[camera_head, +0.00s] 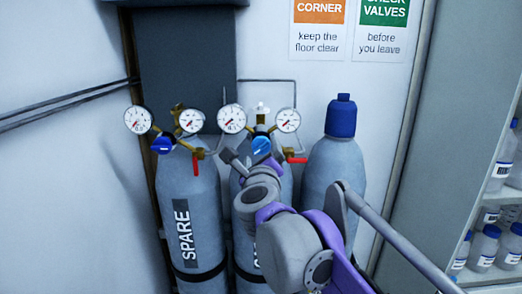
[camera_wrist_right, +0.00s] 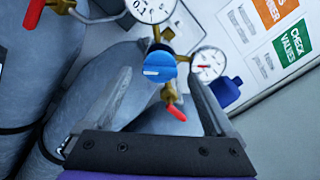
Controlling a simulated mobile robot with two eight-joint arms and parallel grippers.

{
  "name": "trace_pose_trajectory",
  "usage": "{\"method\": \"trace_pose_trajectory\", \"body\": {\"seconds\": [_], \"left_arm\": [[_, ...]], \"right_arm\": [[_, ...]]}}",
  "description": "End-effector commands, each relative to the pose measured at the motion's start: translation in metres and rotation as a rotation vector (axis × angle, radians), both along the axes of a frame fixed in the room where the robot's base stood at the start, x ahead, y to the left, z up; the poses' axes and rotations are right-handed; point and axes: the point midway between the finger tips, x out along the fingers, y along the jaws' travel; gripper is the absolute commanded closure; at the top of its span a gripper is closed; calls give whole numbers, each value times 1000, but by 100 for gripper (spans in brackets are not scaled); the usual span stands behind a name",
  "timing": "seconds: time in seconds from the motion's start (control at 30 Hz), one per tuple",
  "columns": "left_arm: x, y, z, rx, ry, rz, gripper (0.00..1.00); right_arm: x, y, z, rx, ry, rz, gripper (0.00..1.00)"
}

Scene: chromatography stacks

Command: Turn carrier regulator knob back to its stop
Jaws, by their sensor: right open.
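The blue regulator knob (camera_head: 261,145) sits on the brass regulator of the middle cylinder (camera_head: 240,212), whose label is mostly hidden by my right arm. In the right wrist view the same knob (camera_wrist_right: 159,67) shows a white mark on its face. My right gripper (camera_head: 248,158) is open just in front of the knob. In the wrist view its two fingers (camera_wrist_right: 158,80) lie to either side of the knob with a gap on each side; contact is not visible. The gauges (camera_head: 232,118) flank the regulator. My left gripper is not in view.
A SPARE cylinder (camera_head: 189,225) with its own darker blue knob (camera_head: 162,145) stands at left. A blue-capped cylinder (camera_head: 337,165) stands at right. A red lever (camera_wrist_right: 176,112) is just below the knob. Shelves with bottles (camera_head: 485,245) are at far right.

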Motion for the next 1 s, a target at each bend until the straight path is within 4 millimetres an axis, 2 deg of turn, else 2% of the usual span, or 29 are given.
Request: {"method": "trace_pose_trajectory", "body": {"seconds": [0.13, 0.43, 0.47, 0.9, 1.0], "left_arm": [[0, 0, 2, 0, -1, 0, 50], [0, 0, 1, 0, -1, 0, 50], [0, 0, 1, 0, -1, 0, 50], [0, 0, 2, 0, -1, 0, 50], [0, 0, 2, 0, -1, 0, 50]], "right_arm": [[11, 0, 0, -1, -1, -1, 10], [13, 0, 0, -2, 0, 0, 10], [13, 0, 0, -2, 0, 0, 14], [13, 0, 0, -2, 0, 0, 93], [13, 0, 0, -3, 0, 0, 96]]}}
